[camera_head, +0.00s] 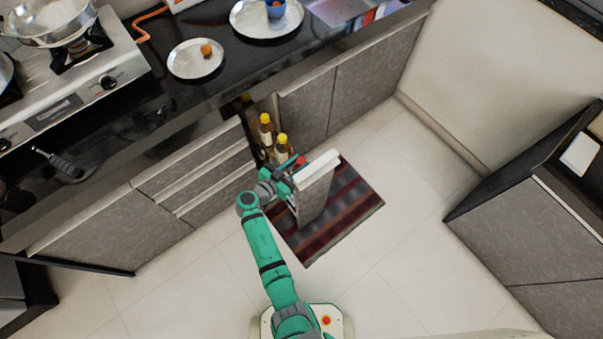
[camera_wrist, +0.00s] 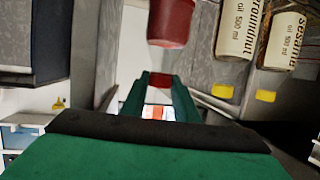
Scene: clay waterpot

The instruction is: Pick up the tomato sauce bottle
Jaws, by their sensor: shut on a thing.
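The tomato sauce bottle appears as a red shape (camera_wrist: 171,22) at the top of the wrist view, just beyond my fingertips. A small red patch (camera_head: 300,161) shows by my gripper in the head view. My gripper (camera_wrist: 160,84) is shut, with a dark red bit between its fingertips, taken as part of the bottle. In the head view my gripper (camera_head: 288,177) is at the open cabinet, beside its door. Most of the bottle is hidden by my gripper and the door, so I cannot tell whether it is lifted.
Two yellow-capped oil bottles (camera_head: 266,132) (camera_head: 282,148) stand close by in the cabinet; their labels (camera_wrist: 240,30) (camera_wrist: 287,40) show in the wrist view. The open door (camera_head: 316,190) stands right of my gripper, above a striped mat (camera_head: 345,205). Floor (camera_head: 400,270) is clear to the right.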

